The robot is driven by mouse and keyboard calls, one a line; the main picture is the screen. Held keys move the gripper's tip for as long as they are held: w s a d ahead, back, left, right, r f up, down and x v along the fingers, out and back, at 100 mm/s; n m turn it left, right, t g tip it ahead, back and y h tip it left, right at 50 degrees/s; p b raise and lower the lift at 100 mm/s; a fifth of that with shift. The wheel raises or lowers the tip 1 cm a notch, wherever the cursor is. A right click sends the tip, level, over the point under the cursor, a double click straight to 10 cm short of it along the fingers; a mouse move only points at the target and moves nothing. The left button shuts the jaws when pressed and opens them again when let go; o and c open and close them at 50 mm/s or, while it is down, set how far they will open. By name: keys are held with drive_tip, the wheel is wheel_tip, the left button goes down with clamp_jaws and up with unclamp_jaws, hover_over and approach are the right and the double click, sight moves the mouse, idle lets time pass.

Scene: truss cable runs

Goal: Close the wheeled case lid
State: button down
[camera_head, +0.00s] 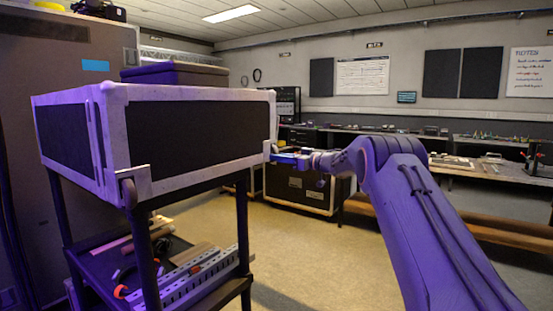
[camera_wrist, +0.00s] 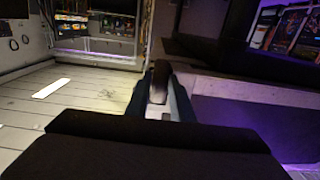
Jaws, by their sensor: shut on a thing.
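The wheeled case (camera_head: 200,136), with dark panels and pale edging, sits on top of a black-framed cart. A small caster (camera_head: 128,192) shows at its near lower corner. My gripper (camera_head: 277,157) is at the case's right-hand edge, low on that side. In the wrist view my gripper (camera_wrist: 160,88) is shut on a small dark upright piece (camera_wrist: 159,74), apparently part of the case lid. The fingers hide most of that piece. I cannot clearly tell the lid's seam or how far open it is.
The cart's lower shelf (camera_head: 205,285) holds tools and a perforated rail. A flat dark case (camera_head: 175,73) shows above and behind the wheeled case. Another black case (camera_head: 300,190) stands on the floor behind my gripper. Workbenches (camera_head: 480,175) line the right; the middle floor is clear.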

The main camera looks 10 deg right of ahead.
drive_tip(key=shift+w+a+r, duration=0.1)
drive_tip(key=shift+a+r, duration=0.2)
drive_tip(key=shift+r, duration=0.05)
drive_tip(key=c, duration=1.6)
unclamp_jaws()
drive_tip(key=shift+o, duration=0.2)
drive_tip(key=shift+f+v, duration=0.15)
drive_tip(key=shift+v, duration=1.95)
drive_tip(key=shift+f+v, duration=0.2)
drive_tip(key=shift+v, duration=1.95)
drive_tip(key=shift+w, duration=0.15)
drive_tip(key=shift+r, duration=0.1)
